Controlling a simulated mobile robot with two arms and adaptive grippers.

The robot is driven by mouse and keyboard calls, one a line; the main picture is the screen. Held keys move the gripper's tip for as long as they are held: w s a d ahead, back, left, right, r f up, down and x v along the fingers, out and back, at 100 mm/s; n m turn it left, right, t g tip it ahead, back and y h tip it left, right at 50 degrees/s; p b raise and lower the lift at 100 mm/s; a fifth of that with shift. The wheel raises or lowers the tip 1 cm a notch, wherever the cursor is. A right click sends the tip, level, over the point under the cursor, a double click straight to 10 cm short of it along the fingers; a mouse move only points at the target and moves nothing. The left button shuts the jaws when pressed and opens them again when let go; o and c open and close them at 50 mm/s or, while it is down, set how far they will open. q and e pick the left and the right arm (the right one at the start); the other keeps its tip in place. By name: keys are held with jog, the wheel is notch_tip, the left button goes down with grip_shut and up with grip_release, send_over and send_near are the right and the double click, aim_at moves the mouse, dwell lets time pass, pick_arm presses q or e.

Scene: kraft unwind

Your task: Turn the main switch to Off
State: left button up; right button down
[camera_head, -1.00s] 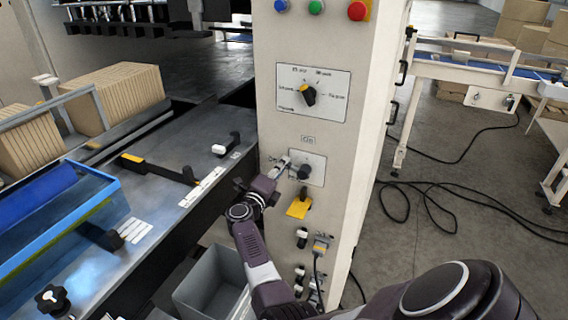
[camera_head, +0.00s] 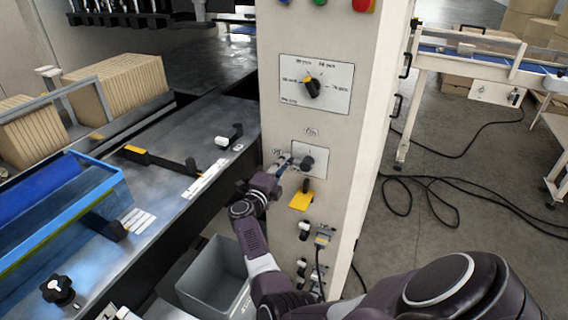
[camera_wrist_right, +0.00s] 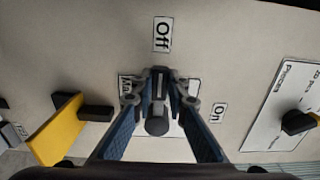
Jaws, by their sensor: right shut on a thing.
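The main switch (camera_head: 307,163) is a dark knob on a pale plate (camera_head: 322,155) on the front of the cream cabinet. My right gripper (camera_head: 284,163) is at its left side. In the right wrist view, the switch's round hub (camera_wrist_right: 157,126) shows between the blue-sided fingers of the right gripper (camera_wrist_right: 160,90). They are shut on its handle, which reaches from the hub toward the Off label (camera_wrist_right: 163,34). The On label (camera_wrist_right: 218,112) is to the right in that view. The fingers hide part of the handle and plate. My left gripper is not in view.
A selector dial (camera_head: 312,88) is above the switch, and a yellow-plated switch (camera_head: 301,200) is below it. The machine bed (camera_head: 190,160) is at left. Black cables (camera_head: 425,190) lie on the floor at right.

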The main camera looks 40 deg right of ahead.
jog(key=shift+f, duration=0.2)
jog(key=c, duration=1.9)
grip_release()
jog(key=shift+a, duration=0.1)
jog(key=shift+r, duration=0.2)
notch_tip(320, 180, up, 10)
jog(key=shift+f, duration=0.1)
